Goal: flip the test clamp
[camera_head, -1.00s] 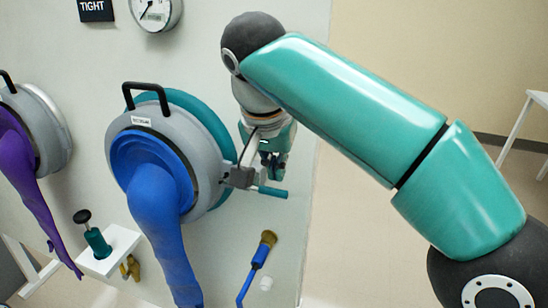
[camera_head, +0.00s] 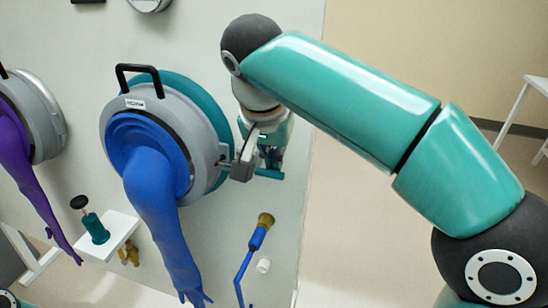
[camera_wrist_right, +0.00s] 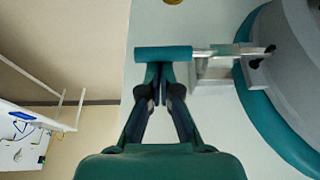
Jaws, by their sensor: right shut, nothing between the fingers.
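The test clamp (camera_head: 243,163) is a grey metal piece at the right rim of the middle glove port. Its teal bar handle (camera_head: 268,173) sticks out to the right, partly behind my right gripper. In the right wrist view the teal handle (camera_wrist_right: 163,54) lies crosswise just beyond the fingertips, joined to a metal rod leading to the port. My right gripper (camera_head: 272,157) is shut and empty, its tips close against the handle; I cannot tell if they touch. The right gripper also shows in the wrist view (camera_wrist_right: 160,76). My left gripper is not in view.
The middle port (camera_head: 205,120) holds a hanging blue glove (camera_head: 155,195); a purple glove (camera_head: 25,175) hangs at the left. A white shelf (camera_head: 108,232) holds a teal plunger-like item (camera_head: 95,228). A blue tool with a brass end (camera_head: 258,235) is on the panel below the clamp.

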